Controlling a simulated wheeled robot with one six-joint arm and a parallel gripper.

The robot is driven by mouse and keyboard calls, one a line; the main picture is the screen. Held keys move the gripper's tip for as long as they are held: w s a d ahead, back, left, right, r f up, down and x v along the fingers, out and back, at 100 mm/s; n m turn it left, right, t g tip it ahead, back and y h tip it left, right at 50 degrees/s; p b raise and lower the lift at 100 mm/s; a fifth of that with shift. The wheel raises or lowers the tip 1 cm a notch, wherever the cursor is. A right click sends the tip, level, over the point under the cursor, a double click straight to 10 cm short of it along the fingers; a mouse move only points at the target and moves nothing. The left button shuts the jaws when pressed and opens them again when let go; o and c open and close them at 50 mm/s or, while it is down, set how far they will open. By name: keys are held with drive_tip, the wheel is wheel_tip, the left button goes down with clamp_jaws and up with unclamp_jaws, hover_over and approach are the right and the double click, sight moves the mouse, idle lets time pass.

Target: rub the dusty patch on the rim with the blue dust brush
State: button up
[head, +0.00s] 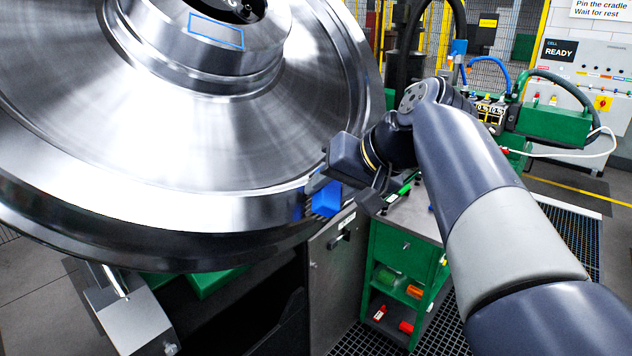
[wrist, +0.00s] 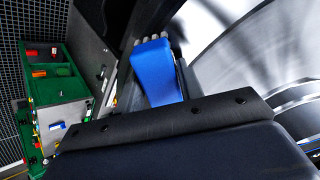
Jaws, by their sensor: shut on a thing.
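The large polished rail wheel (head: 180,165) fills the left of the head view, and part of it shows at the right of the wrist view (wrist: 262,55). The blue dust brush (head: 327,199) is in my gripper (head: 345,192), at the lower right edge of the wheel. In the wrist view the blue brush (wrist: 155,72) points away from the jaws, with grey bristle tufts at its far end. The bristles are close to the dark rim; I cannot tell whether they touch it. I cannot make out the dusty patch.
A green tool cart (head: 398,262) with bottles on its shelves stands right of the wheel, below my arm. A grey cabinet (head: 333,270) stands under the rim. A cradle block (head: 128,318) is at lower left. A control panel (head: 585,75) stands at the back right.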

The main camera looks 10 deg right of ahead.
drive_tip(key=shift+p+v, duration=1.2)
drive_tip(key=shift+v, duration=1.1)
drive_tip(key=shift+s+d+r, duration=0.3)
drive_tip(key=shift+s+r, duration=0.05)
drive_tip(key=shift+r, duration=0.15)
drive_tip(key=shift+p, duration=0.3)
drive_tip(key=p+v, duration=0.1)
drive_tip(key=v, duration=0.2)
drive_tip(key=shift+b+x, duration=0.95)
drive_tip(key=shift+x, duration=1.4)
drive_tip(key=shift+b+x, duration=0.5)
drive_tip(key=shift+x, duration=0.65)
